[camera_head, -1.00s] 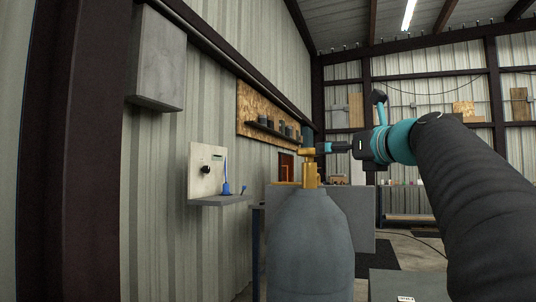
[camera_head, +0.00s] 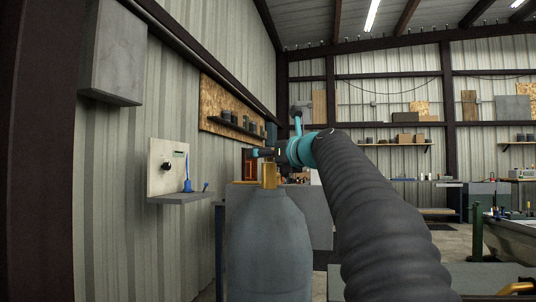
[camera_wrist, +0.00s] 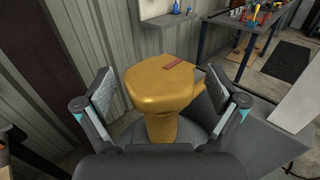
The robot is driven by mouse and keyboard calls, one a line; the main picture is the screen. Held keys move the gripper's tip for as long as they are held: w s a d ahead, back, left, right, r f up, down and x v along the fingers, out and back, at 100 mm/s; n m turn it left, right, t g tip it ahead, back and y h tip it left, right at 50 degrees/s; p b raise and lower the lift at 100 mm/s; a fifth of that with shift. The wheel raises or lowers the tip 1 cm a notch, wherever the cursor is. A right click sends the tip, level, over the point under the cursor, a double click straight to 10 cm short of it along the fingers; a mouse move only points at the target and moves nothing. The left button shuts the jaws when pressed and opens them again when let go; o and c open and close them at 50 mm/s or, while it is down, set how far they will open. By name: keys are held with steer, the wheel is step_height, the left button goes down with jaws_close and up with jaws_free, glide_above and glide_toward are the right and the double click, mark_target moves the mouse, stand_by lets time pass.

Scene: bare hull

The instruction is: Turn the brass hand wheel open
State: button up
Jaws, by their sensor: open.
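The brass hand wheel (camera_wrist: 158,84) shows large in the wrist view, a rounded golden knob with a short red mark on its top. It sits on a brass valve stem (camera_wrist: 162,127), whose neck also shows in the head view (camera_head: 269,176) above a grey gas cylinder (camera_head: 270,245). My gripper (camera_wrist: 159,72) is open, with one finger to the left of the wheel and one to the right. A gap shows on the left; on the right the finger is close, and I cannot tell whether it touches. In the head view, my gripper (camera_head: 267,152) hides the wheel.
A corrugated wall runs along the left, with a small shelf (camera_head: 180,198) holding a blue bottle (camera_head: 187,175). A grey box (camera_head: 112,52) hangs higher up. A workbench (camera_wrist: 243,35) stands behind the cylinder in the wrist view. Floor is open farther right.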

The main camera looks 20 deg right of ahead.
steer(key=c, duration=1.2)
steer(key=shift+o, duration=0.2)
steer(key=shift+d+y, duration=0.1)
steer(key=shift+y, duration=0.2)
steer(key=n+g+y, duration=0.1)
steer(key=n+y, duration=0.1)
steer(key=y, duration=0.1)
steer(key=shift+n+y, duration=0.3)
steer(key=shift+n, duration=0.1)
steer(key=shift+n+g+y, duration=1.4)
steer(key=shift+n+y, duration=0.1)
steer(key=shift+y, duration=0.5)
steer(key=shift+n+g+y, duration=0.3)
steer(key=o, duration=1.2)
steer(key=shift+c, duration=0.2)
